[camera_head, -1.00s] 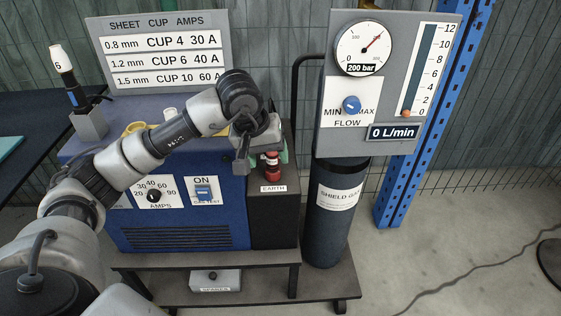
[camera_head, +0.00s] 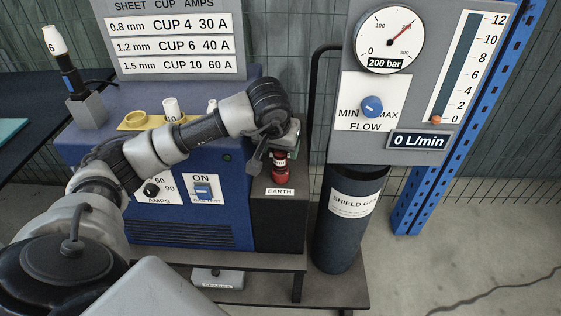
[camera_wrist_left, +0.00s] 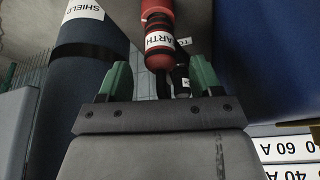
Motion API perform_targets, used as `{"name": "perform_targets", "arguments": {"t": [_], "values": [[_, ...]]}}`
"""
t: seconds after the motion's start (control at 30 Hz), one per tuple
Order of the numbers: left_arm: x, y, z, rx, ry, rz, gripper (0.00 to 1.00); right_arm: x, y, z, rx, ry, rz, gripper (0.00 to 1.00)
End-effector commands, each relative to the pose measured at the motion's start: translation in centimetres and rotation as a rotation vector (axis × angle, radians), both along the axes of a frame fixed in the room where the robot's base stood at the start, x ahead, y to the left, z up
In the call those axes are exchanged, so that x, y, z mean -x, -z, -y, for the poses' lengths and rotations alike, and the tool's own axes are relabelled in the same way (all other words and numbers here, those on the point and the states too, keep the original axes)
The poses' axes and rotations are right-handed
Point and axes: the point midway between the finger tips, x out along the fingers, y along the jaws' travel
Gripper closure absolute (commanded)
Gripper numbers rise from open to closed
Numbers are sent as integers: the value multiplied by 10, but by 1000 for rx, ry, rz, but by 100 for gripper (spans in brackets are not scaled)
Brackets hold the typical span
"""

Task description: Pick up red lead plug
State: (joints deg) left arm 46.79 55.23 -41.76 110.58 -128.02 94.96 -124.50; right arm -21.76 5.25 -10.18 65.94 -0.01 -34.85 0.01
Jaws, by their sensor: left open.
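The red lead plug (camera_head: 280,173) stands upright on the dark box beside the blue welder, above a white EARTH label. In the left wrist view the plug (camera_wrist_left: 158,40) is red with a white band reading "ARTH" and a rounded end. My left gripper (camera_head: 284,150) is at the plug's top in the head view and partly hides it. In the wrist view its green fingers (camera_wrist_left: 158,78) are apart, with the plug's rounded end just ahead of the gap between them. I cannot tell whether they touch it. My right gripper is not in view.
The blue welder (camera_head: 190,225) stands left of the plug, with cups on top. The dark SHIELD GAS cylinder (camera_head: 345,235) stands close on the right, below the grey flow panel (camera_head: 350,150). A thin dark pipe (camera_head: 313,110) rises between plug and panel.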

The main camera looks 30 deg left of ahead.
Motion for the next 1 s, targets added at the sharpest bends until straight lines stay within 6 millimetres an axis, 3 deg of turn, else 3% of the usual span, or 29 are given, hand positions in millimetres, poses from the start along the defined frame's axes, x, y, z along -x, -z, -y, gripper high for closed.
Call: {"name": "perform_targets", "arguments": {"t": [0.17,0.47,0.8,1.0], "values": [[-7,23,-3,2,-2,-3,35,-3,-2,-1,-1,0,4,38],[-9,25,-3,0,0,0,37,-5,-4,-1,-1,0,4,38],[-9,25,-3,0,-1,0,89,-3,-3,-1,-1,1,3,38],[-9,25,-3,0,-1,0,92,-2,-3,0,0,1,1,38]]}}
